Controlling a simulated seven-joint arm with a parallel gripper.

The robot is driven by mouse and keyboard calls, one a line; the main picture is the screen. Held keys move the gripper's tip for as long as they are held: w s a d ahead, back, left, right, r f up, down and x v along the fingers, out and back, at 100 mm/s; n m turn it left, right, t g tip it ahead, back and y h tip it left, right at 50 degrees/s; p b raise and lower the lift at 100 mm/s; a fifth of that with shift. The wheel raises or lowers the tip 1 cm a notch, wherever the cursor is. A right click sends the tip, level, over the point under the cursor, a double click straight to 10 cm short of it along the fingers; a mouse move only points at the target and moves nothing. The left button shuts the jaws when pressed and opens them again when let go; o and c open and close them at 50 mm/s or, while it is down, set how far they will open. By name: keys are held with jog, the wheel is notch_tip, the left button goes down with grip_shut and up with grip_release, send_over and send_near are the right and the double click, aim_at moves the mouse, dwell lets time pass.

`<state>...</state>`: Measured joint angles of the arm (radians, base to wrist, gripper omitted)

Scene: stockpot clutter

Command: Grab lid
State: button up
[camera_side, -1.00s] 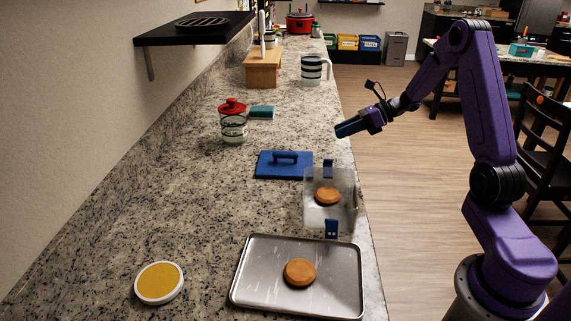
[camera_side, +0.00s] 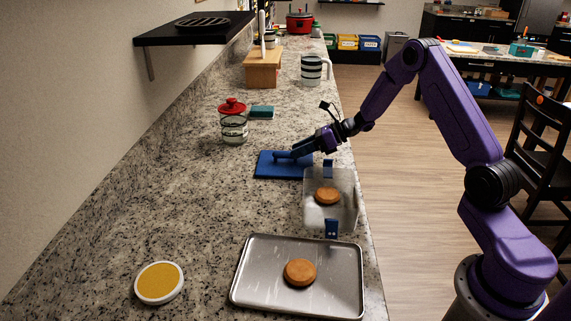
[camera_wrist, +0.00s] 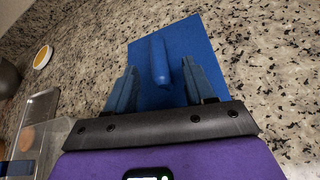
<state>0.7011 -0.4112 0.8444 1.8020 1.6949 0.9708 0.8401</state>
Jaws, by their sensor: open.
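The blue rectangular lid (camera_side: 265,170) lies flat on the speckled counter, beyond a clear container (camera_side: 345,213). The lid also shows in the wrist view (camera_wrist: 199,42), with its raised bar handle (camera_wrist: 158,60) running up the middle. My gripper (camera_side: 300,153) is low over the lid's right part, and it hides part of the handle in the side view. In the wrist view my gripper (camera_wrist: 157,90) is open, with one blue finger on each side of the handle's near end. I cannot tell whether the fingers touch the lid.
The clear container with blue clips holds a round brown patty (camera_side: 328,196). A metal tray (camera_side: 250,290) with another patty is nearer. A red-lidded jar (camera_side: 233,127) and a teal sponge (camera_side: 262,112) stand beyond the lid. Bare counter lies left of it.

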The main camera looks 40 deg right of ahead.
jog(key=shift+x, duration=1.35)
grip_shut()
jog(key=shift+r, duration=0.1)
